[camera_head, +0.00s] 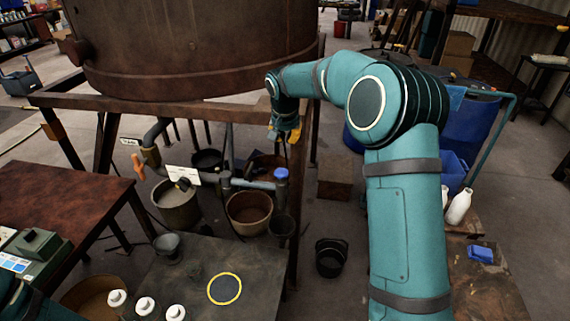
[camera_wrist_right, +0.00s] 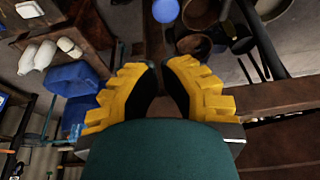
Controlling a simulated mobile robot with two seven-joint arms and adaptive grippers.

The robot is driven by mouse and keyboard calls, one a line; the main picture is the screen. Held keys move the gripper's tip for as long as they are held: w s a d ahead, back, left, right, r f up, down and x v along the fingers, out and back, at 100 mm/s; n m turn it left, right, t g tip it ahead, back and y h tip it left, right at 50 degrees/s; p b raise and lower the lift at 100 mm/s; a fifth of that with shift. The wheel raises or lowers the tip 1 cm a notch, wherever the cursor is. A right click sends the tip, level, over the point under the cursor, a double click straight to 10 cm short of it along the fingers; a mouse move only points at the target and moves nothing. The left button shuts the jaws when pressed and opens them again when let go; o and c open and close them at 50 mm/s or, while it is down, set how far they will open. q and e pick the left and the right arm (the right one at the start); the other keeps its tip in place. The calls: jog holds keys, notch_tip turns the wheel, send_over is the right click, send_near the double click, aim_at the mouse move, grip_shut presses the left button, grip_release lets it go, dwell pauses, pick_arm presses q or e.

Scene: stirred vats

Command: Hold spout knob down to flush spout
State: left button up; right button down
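A round blue knob (camera_head: 281,174) tops the right end of a grey spout pipe (camera_head: 252,184) below the big vat. A round blue shape (camera_wrist_right: 165,10), probably this knob, shows at the top of the right wrist view, beyond the fingertips. My right gripper (camera_head: 291,134), with yellow fingers, is above the knob and apart from it in the head view. In the wrist view its fingers (camera_wrist_right: 159,66) are drawn close together with only a narrow gap and nothing between them. My left gripper is out of view; only a bit of my left arm shows at the lower left.
The rusty vat (camera_head: 190,45) stands on a metal frame (camera_head: 190,108). An orange valve handle (camera_head: 138,166) is left of the spout. Buckets, including a brown one (camera_head: 249,212), stand beneath. A dark table (camera_head: 255,262) is in front; a blue bin (camera_head: 470,125) is at right.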

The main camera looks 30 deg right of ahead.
aim_at(285, 170)
jog(key=x, duration=0.4)
jog(key=b+x, duration=0.1)
jog(key=x, duration=0.7)
jog(key=shift+s+a+f, duration=0.15)
jog(key=shift+a+f, duration=0.1)
jog(key=shift+f, duration=0.85)
jog(key=shift+b, duration=0.3)
